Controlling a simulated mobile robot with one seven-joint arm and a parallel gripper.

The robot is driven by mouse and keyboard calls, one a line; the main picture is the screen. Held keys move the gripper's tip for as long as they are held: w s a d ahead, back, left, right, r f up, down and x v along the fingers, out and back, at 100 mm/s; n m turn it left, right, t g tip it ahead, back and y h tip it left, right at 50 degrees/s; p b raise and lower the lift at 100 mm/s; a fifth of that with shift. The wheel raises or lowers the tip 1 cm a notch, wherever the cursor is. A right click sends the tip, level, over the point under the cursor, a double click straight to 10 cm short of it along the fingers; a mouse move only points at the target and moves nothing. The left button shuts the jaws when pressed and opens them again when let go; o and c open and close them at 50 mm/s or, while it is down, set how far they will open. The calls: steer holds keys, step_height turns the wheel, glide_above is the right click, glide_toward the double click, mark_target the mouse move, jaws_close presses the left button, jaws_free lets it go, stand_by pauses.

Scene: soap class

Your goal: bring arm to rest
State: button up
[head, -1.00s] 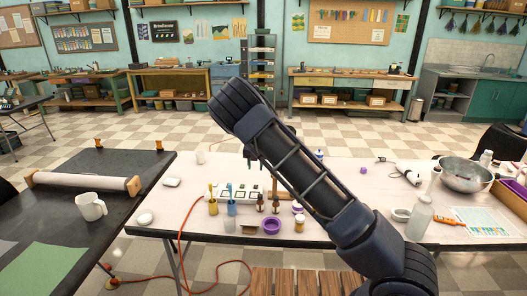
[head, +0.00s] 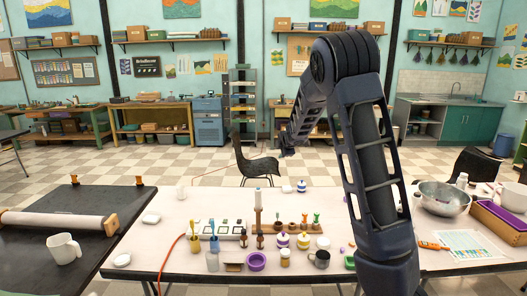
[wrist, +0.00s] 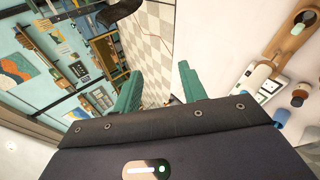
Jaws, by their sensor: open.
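My arm rises at the right of the head view, bends near the top, and its forearm reaches away and down to the left. My gripper (wrist: 160,88) shows in the wrist view as two teal fingers, set apart with nothing between them. Past them are the checkered floor and the edge of the pale table. In the head view the arm's far end is small and dark above the far side of the table, and the fingers cannot be made out there.
The pale table (head: 180,250) holds bottles, a purple ring-shaped dish (head: 257,262), a dark mug (head: 320,258), a wooden stand (head: 258,212) and a grey bowl (head: 443,198). A black table (head: 40,195) with a white mug (head: 62,249) is at left. A dark chair (head: 252,160) stands behind.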

steer(key=s+d+r+m+t+h, duration=0.1)
steer(key=s+d+r+m+h, duration=0.1)
steer(key=s+d+r+m, duration=0.35)
steer(key=s+d+r+m+h, duration=0.1)
steer(key=s+d+r+m, duration=0.1)
steer(key=d, duration=0.6)
steer(key=s+d+r+m+g+h, duration=0.1)
steer(key=s+d+r+m+h, duration=0.15)
steer(key=s+d+m, duration=0.7)
steer(key=s+a+f+m+g+y, duration=0.1)
steer(key=s+m+g, duration=0.1)
steer(key=s, duration=1.4)
steer(key=s+a+f+m+g+y, duration=0.1)
steer(key=s+a+f+m+g, duration=0.1)
steer(key=s, duration=1.5)
steer(key=shift+m+g, duration=0.3)
steer(key=shift+g, duration=0.3)
